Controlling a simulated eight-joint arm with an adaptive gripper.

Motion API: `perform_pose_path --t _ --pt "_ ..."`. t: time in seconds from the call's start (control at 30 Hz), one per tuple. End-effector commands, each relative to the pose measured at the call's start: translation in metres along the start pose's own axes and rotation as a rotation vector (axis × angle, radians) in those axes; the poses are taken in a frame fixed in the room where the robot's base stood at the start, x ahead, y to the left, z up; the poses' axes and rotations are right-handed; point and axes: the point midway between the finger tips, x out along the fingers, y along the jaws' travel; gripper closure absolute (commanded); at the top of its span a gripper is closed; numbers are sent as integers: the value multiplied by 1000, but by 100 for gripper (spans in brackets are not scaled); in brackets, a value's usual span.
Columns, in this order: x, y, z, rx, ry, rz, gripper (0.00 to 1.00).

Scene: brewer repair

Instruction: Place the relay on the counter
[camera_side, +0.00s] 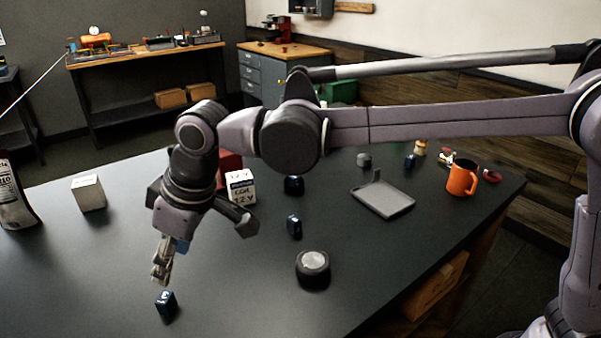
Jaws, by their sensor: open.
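A small dark blue block (166,306) with light markings stands on the dark counter (240,290) near its front edge, and it looks like a relay. My gripper (161,276) points down just above this block, with its fingers open and seen nearly edge-on. A gap shows between the fingertips and the block. Similar small dark blocks stand on the counter: one in the middle (294,227), one behind it (293,185) and one farther right (409,161). I cannot tell from the picture which of them the task means.
A white box marked 12V (241,187) stands behind my gripper, beside a red object partly hidden by my arm. A round black part (313,268), a flat grey tray (383,200), an orange mug (462,179) and a pale block (88,193) stand around. The left front counter is clear.

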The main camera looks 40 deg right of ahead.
Motion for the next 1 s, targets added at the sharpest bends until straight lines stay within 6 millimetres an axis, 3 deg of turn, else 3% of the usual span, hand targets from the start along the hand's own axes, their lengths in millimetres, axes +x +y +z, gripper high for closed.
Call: perform_pose_path --t 0.17,0.27,0.4,0.6,0.8,1.0 --pt "-22 36 24 67 20 30 50" --pt "-41 70 54 138 40 63 50" --pt "-66 113 106 243 73 115 50" --pt "-89 154 187 390 120 194 50" --pt "-98 176 273 530 164 279 50" --pt "-92 182 338 639 199 350 50"
